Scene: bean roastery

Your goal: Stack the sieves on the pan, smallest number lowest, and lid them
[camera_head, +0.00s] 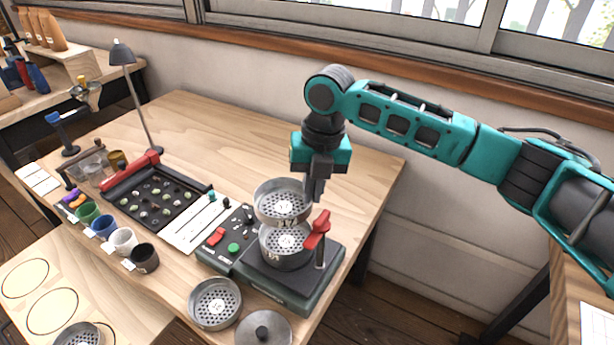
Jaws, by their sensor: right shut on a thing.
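My right gripper (315,198) is shut on the right rim of a round metal sieve (261,212), whose front number looks like 17. This sieve is over another sieve (266,254) on the sieve shaker (278,284); I cannot tell whether the two touch. The lower sieve's number is hard to read, perhaps 14. No pan can be made out beneath it. A third sieve (215,303) sits on the table in front of the shaker, its number unclear. The round knobbed lid (263,330) lies to its right, cut by the picture's bottom edge. My left gripper is out of view.
A red-handled clamp (317,231) stands at the shaker's right, close to the stack. Another sieve (78,336) is at the bottom left, beside ringed spots. A sample tray (157,200), several cups (122,241) and a lamp (122,54) are leftward. The table behind is clear.

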